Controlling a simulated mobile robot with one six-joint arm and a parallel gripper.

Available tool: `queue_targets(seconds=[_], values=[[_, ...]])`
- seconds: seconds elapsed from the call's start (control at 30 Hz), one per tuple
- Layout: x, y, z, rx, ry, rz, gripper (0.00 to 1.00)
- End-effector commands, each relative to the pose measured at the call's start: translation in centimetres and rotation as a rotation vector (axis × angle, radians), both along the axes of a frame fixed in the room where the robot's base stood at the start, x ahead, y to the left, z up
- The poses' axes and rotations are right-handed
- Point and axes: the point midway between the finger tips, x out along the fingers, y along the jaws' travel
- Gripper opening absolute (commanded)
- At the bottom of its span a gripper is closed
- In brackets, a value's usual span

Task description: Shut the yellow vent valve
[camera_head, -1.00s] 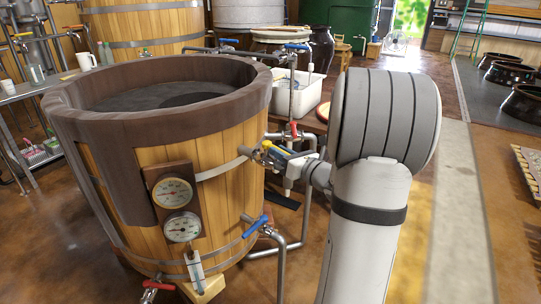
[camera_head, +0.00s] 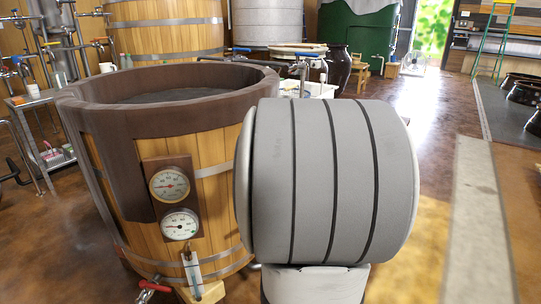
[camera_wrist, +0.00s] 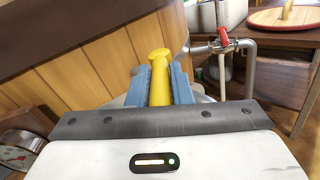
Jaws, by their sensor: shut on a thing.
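The yellow valve handle (camera_wrist: 159,78) shows in the wrist view between the two blue fingers of my gripper (camera_wrist: 160,84). My gripper is shut on it, with the rounded end of the handle standing out past the fingertips. The valve body is hidden behind my gripper, so I cannot tell the handle's angle to its pipe. In the head view my grey arm covers the valve and the gripper. The wooden vat (camera_head: 215,185) that bears the valve stands to the left, with two round gauges (camera_head: 170,184) on its front.
A red-handled valve (camera_wrist: 223,37) on a metal pipe is close to the right of my gripper. A wooden table (camera_wrist: 279,91) with a round red-rimmed board (camera_wrist: 283,20) stands beyond. Another red-handled valve (camera_head: 154,286) sits low on the vat. Open floor (camera_head: 432,135) lies to the right.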

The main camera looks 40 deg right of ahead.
Motion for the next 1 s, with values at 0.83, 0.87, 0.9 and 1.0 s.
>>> queue_targets(seconds=[0.83,0.87,0.9,1.0], values=[[-0.3,-0.7,0.2,-0.004,0.000,-0.009,0.41],[-0.3,-0.6,0.2,-0.004,0.000,-0.009,0.41],[-0.5,-0.6,0.2,-0.004,0.000,-0.009,0.41],[-1.3,-0.1,0.3,-0.004,0.000,-0.010,0.41]])
